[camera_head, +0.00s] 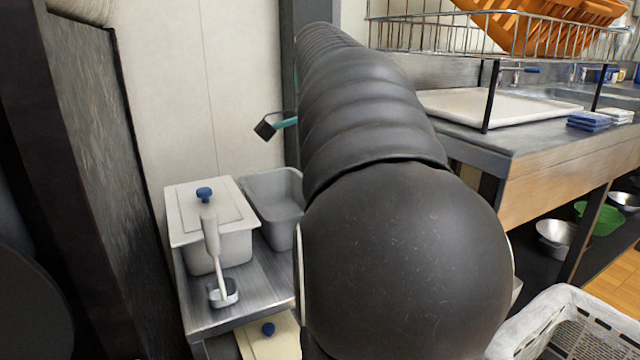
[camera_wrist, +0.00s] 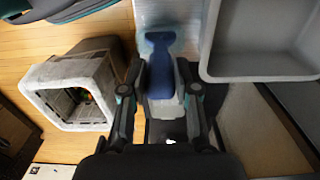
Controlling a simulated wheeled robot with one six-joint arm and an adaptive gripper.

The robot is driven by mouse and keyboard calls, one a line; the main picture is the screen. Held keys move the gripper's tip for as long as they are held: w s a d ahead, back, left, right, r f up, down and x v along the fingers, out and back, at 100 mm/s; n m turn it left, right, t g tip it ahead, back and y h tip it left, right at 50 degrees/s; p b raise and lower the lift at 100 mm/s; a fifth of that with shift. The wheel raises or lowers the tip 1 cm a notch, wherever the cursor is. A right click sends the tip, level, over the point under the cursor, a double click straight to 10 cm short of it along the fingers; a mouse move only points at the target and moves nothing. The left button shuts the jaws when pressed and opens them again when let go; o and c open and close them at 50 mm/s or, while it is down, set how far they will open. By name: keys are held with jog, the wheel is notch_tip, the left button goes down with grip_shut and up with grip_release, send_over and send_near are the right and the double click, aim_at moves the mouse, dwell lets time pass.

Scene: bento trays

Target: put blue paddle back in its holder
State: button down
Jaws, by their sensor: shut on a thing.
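The blue paddle (camera_wrist: 160,82) is between the two fingers of my gripper (camera_wrist: 161,72) in the wrist view. My gripper is shut on it. Its narrow neck and flared end point toward the top of the picture, over a pale surface. In the head view my dark arm fills the middle and hides the paddle. A small dark block with a teal bar (camera_head: 268,128) sticks out left of the arm; it may be part of my gripper. I cannot tell which thing is the paddle's holder.
A grey bin (camera_wrist: 211,60) is close to the right of the paddle. A white crate (camera_wrist: 40,78) stands to the left. In the head view, a lidded container (camera_head: 180,228) and a white-handled ladle (camera_head: 213,240) are on a metal shelf. A counter (camera_head: 475,138) is at right.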

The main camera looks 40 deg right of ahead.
jog(key=shift+c, duration=1.1)
grip_release()
jog(key=shift+r, duration=0.15)
notch_tip(320, 180, up, 10)
jog(key=p, duration=1)
